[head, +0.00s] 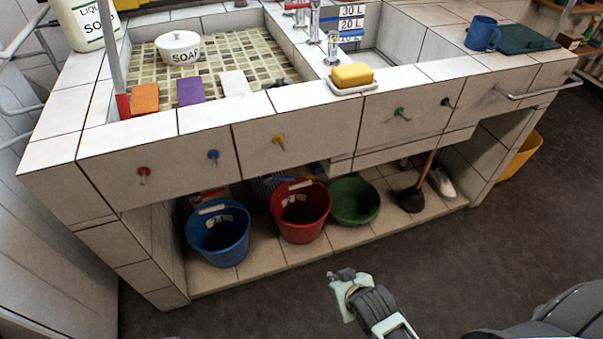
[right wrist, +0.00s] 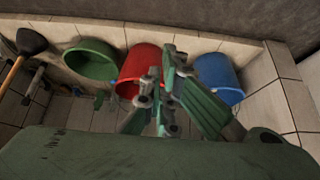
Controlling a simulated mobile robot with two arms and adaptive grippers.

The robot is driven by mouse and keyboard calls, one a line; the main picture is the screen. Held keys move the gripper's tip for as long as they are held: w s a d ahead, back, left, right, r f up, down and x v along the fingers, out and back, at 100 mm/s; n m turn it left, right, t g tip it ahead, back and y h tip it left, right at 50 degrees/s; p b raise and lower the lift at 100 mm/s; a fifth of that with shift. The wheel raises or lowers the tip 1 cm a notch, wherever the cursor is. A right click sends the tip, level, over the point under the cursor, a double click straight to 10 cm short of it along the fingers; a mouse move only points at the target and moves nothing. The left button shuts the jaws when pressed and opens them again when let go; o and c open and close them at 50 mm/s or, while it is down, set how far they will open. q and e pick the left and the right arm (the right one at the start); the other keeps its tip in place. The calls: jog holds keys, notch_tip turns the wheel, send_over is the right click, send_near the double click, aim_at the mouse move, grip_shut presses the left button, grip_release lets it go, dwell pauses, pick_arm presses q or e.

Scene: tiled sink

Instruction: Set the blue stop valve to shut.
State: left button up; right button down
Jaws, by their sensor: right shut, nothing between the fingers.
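The blue stop valve (head: 213,155) is on the tiled front of the sink unit, between the red valve (head: 143,171) and the yellow valve (head: 279,139). Its small handle seems to point down, but it is too small to tell its exact setting. My right gripper (head: 343,279) is low in front of the unit, over the dark floor, to the right of and well apart from the blue valve. Its fingers (right wrist: 166,85) are closed together and empty in the right wrist view, where no valve can be made out. My left gripper is not in view.
Under the sink stand a blue bucket (head: 218,236), a red bucket (head: 302,212), a green basin (head: 354,202) and a plunger (head: 413,198). A green valve (head: 402,114) and a dark valve (head: 446,102) are further right. The floor before the unit is clear.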

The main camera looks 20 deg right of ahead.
aim_at(279, 179)
jog(key=w+a+r+m+t, duration=0.1)
jog(key=w+r+m+t, duration=0.3)
jog(key=w+r+t, duration=1.05)
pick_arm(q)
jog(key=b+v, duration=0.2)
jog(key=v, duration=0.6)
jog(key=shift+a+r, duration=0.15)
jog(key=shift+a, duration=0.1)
pick_arm(e)
jog(key=w+r+g, duration=0.2)
jog(key=w+g, duration=0.1)
jog(key=w, duration=0.9)
jog(key=shift+a+r+g+y, duration=0.25)
jog(key=shift+r+g+y, duration=0.05)
jog(key=shift+g+y, duration=0.1)
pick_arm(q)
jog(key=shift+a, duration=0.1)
pick_arm(e)
jog(key=shift+d+f, duration=0.1)
jog(key=shift+d, duration=0.05)
